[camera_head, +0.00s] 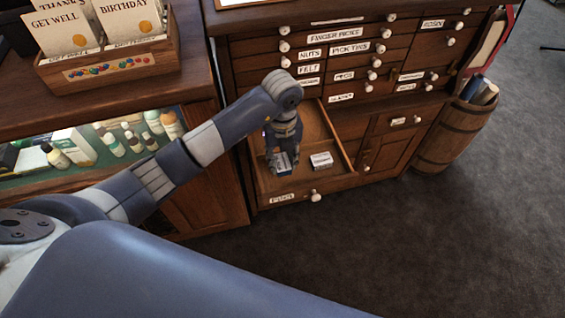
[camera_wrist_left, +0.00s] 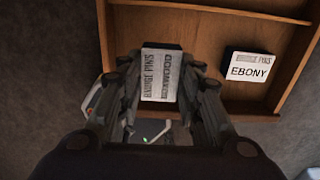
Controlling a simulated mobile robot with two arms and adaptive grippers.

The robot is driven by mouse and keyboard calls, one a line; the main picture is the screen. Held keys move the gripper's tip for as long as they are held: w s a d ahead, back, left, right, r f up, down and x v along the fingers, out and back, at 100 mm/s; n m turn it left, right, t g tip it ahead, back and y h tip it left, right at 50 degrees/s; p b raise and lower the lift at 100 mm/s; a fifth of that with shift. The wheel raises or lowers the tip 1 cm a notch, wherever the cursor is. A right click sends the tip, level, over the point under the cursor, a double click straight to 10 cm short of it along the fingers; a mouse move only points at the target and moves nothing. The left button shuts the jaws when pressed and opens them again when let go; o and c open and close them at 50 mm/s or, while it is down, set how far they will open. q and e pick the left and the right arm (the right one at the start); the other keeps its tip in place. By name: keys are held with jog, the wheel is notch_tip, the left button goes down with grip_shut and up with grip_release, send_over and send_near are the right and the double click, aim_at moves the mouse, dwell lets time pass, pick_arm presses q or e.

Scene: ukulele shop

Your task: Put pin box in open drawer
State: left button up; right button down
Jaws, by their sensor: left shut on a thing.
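My left gripper (camera_head: 284,160) reaches down over the open drawer (camera_head: 262,187) of the wooden cabinet. It is shut on a small pin box (camera_head: 283,163) with a dark side and a white label. In the left wrist view the pin box (camera_wrist_left: 160,75) sits between the two fingers of my left gripper (camera_wrist_left: 160,92), its label reading "BRIDGE PINS". A second box (camera_head: 321,161) lies in the drawer to the right; its label reads "EBONY" in the left wrist view (camera_wrist_left: 248,68). I cannot tell whether the held box touches the drawer floor. My right gripper is not in view.
The cabinet (camera_head: 340,62) has several labelled shut drawers above the open one. A barrel (camera_head: 445,140) stands to its right. A glass-fronted counter (camera_head: 205,108) with a card box (camera_head: 150,65) on top stands at left. Grey carpet (camera_head: 440,240) is clear in front.

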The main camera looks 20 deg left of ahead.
aim_at(282, 160)
pick_arm(q)
jog(key=shift+w, duration=0.3)
notch_tip(282, 160, down, 3)
jog(key=shift+f, duration=0.3)
jog(key=shift+f, duration=0.15)
jog(key=o, duration=0.9)
